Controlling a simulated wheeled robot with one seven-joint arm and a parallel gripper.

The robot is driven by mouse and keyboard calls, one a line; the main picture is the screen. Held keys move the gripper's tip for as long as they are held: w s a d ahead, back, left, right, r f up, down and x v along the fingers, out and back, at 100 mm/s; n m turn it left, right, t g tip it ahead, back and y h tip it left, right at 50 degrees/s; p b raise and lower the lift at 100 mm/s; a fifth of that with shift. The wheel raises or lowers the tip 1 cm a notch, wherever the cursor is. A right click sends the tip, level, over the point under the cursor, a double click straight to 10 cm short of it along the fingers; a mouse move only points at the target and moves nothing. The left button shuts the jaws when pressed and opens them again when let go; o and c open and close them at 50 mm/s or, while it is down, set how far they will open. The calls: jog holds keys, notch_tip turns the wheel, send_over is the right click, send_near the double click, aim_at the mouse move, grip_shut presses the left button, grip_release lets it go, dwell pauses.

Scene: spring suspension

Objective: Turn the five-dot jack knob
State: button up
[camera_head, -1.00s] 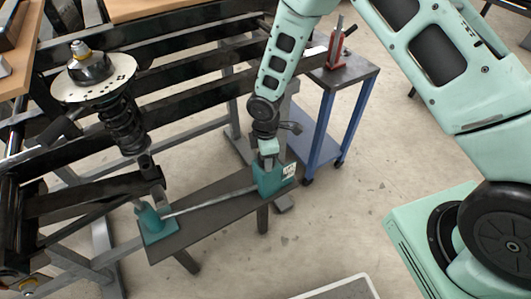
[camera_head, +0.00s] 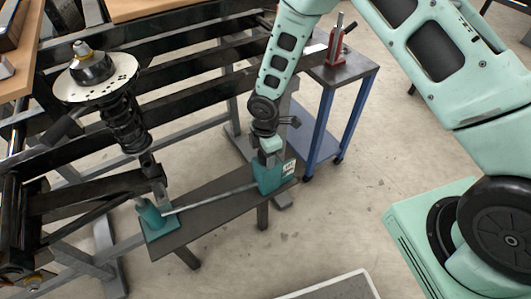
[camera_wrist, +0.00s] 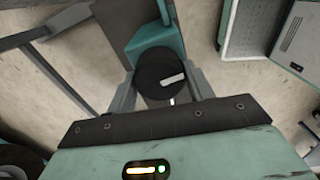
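The teal jack box (camera_head: 267,181) stands at the right end of a dark low bench in the head view, with a white label (camera_head: 289,167) whose dots are too small to count. My gripper (camera_head: 268,150) points down onto the top of the box. In the wrist view, the round black knob (camera_wrist: 155,70) with a white pointer mark sits between the two fingers of my gripper (camera_wrist: 161,77). The fingers appear to touch it on both sides. The pointer aims right and slightly up.
A strut (camera_head: 125,125) with a coil spring and pale disc stands in a black frame at left. A blue-legged cart (camera_head: 348,72) carrying a red jack (camera_head: 336,45) stands behind my arm. The dark bench (camera_head: 205,225) has bare top around the rod. Floor at centre right is clear.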

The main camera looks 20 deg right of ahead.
jog(key=o, duration=0.3)
notch_tip(320, 180, up, 18)
jog(key=p, duration=0.1)
jog(key=shift+f, duration=0.25)
dwell(0.3)
